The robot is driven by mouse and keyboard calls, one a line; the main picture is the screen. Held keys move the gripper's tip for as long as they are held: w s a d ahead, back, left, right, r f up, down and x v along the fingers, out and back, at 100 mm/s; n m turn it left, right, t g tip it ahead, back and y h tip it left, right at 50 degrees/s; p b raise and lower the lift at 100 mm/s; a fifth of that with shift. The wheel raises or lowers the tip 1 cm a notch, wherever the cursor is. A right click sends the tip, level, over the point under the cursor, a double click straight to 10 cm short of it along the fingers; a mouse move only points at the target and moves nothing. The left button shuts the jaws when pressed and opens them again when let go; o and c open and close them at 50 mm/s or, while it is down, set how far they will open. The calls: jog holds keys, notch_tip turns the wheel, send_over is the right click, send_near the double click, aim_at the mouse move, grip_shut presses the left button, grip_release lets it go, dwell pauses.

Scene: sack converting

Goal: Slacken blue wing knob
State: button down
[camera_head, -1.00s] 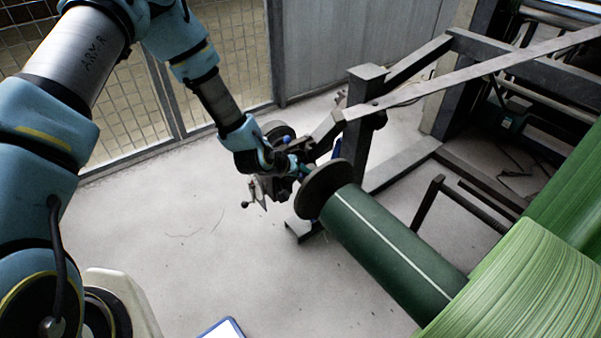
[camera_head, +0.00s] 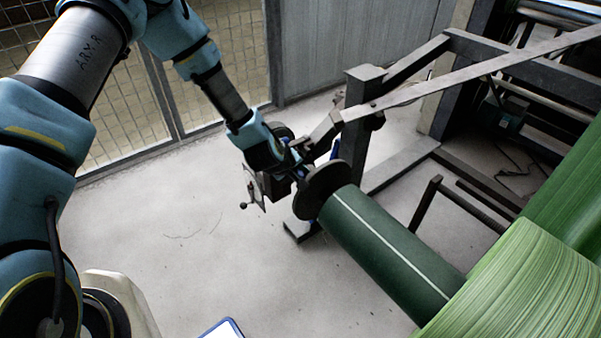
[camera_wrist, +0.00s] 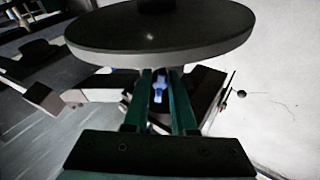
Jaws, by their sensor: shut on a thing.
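The blue wing knob (camera_wrist: 158,88) shows in the wrist view between the two green fingers of my gripper (camera_wrist: 161,78), below the dark round flange (camera_wrist: 160,38). My gripper is shut on the knob. In the head view my gripper (camera_head: 291,168) is at the dark end bracket beside the flange (camera_head: 322,188). My wrist and the bracket hide most of the knob there, and the fingertips are hard to make out.
A dark green roll (camera_head: 385,245) runs from the flange to the lower right. A dark steel frame (camera_head: 356,130) with sloping arms stands behind it. A small ball-ended lever (camera_head: 246,205) juts out left of the bracket. Pale floor (camera_head: 170,250) is clear at left.

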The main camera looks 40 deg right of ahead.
jog(key=shift+f, duration=0.1)
jog(key=c, duration=0.7)
grip_release()
jog(key=shift+c, duration=0.2)
jog(key=v, duration=1.1)
jog(key=shift+b, duration=0.35)
